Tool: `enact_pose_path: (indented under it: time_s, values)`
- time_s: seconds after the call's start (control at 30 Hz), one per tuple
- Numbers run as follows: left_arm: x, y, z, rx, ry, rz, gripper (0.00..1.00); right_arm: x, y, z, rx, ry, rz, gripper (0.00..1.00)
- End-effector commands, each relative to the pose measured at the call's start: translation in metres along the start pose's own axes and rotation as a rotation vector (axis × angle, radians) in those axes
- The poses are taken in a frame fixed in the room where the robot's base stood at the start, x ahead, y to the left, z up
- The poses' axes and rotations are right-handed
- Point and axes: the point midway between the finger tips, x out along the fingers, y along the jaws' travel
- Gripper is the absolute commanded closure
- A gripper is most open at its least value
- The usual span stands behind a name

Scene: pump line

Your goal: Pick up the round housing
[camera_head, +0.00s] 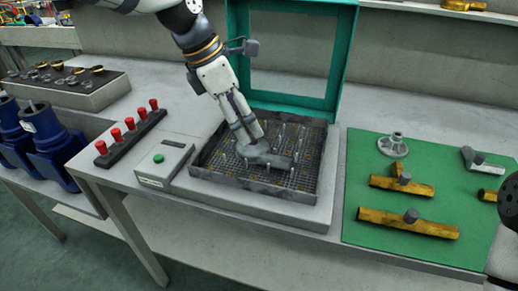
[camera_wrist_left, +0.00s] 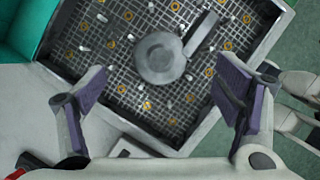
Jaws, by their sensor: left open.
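The round housing (camera_head: 272,158) is a grey round body with a straight spout. It lies in the wire-mesh tray (camera_head: 225,186) in the middle of the bench. My left gripper (camera_head: 249,142) is over the tray, close above the housing and partly covering it. In the left wrist view the housing (camera_wrist_left: 160,57) lies ahead of the two open fingers, roughly midway between them, with its spout toward the upper right. Nothing is between the fingers (camera_wrist_left: 163,85). My right gripper is not in view.
Several upright pins stand in the mesh around the housing. A green frame (camera_head: 342,50) rises behind the tray. A box with a green button (camera_head: 158,158) and red-knobbed posts (camera_head: 130,124) stand left. A green mat (camera_head: 375,222) at right holds brass parts and a grey flanged part (camera_head: 393,146).

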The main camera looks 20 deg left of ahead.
Motion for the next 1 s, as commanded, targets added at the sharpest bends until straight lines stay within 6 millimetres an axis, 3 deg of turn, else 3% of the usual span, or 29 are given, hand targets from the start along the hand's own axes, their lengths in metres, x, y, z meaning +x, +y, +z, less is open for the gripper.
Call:
enact_pose_path:
  time_s: [0.23, 0.5, 0.87, 1.0]
  values:
    - [0.047, -0.001, -0.003, 0.000, 0.002, -0.004, 0.16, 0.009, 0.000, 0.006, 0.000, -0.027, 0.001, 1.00]
    - [0.049, -0.001, 0.000, 0.002, -0.002, 0.002, 0.16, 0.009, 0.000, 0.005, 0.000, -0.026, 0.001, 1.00]
    - [0.050, -0.001, -0.001, 0.002, 0.000, 0.001, 0.98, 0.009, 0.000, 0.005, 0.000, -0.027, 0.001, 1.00]
    - [0.051, -0.001, -0.003, 0.003, 0.003, -0.001, 1.00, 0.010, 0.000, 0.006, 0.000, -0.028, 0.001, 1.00]
